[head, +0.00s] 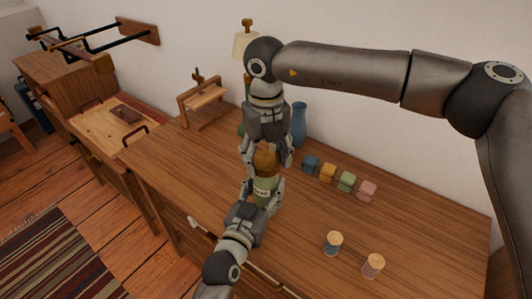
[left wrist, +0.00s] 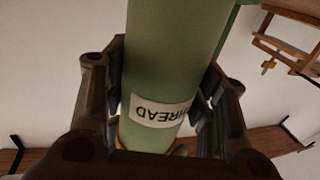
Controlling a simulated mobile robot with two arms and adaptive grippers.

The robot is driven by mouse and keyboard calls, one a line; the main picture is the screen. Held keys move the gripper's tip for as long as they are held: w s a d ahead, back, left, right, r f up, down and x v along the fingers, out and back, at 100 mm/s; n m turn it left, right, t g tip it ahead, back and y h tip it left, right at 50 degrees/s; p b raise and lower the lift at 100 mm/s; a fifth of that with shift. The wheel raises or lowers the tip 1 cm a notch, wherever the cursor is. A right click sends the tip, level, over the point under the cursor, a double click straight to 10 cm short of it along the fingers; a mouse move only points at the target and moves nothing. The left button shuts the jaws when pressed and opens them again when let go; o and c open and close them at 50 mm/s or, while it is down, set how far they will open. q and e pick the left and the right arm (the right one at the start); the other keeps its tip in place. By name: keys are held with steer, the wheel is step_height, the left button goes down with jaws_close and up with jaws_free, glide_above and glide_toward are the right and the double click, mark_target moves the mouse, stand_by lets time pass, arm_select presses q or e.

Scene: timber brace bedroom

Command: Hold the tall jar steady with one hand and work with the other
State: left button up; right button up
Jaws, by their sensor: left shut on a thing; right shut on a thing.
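The tall jar (head: 263,186) is green with a white label. It stands upright near the middle of the dresser in the head view. My left gripper (head: 264,194) is shut on the jar's body from the front. In the left wrist view the jar (left wrist: 172,60) fills the space between the fingers, and the label, ending in "READ", appears upside down. My right gripper (head: 267,157) comes down from above and is shut on the brown lid (head: 265,161) on top of the jar. The fingers partly cover the lid and the jar's sides.
A blue vase (head: 299,125) and a lamp (head: 244,45) stand behind the grippers. Several small coloured blocks (head: 328,172) line up to the right. A wooden stand (head: 203,97) is back left.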

steer(key=shift+f, duration=0.55)
stand_by(0.4)
steer(key=m, duration=1.2)
steer(key=shift+a+m, duration=0.1)
steer(key=shift+m, duration=0.2)
steer(key=m, duration=0.6)
steer(key=shift+w+m, duration=0.15)
steer(key=shift+m, duration=0.25)
steer(key=m, duration=0.6)
steer(key=shift+m, duration=0.3)
steer(key=o, duration=0.8)
steer(key=shift+f, duration=0.1)
steer(key=shift+c, duration=0.2)
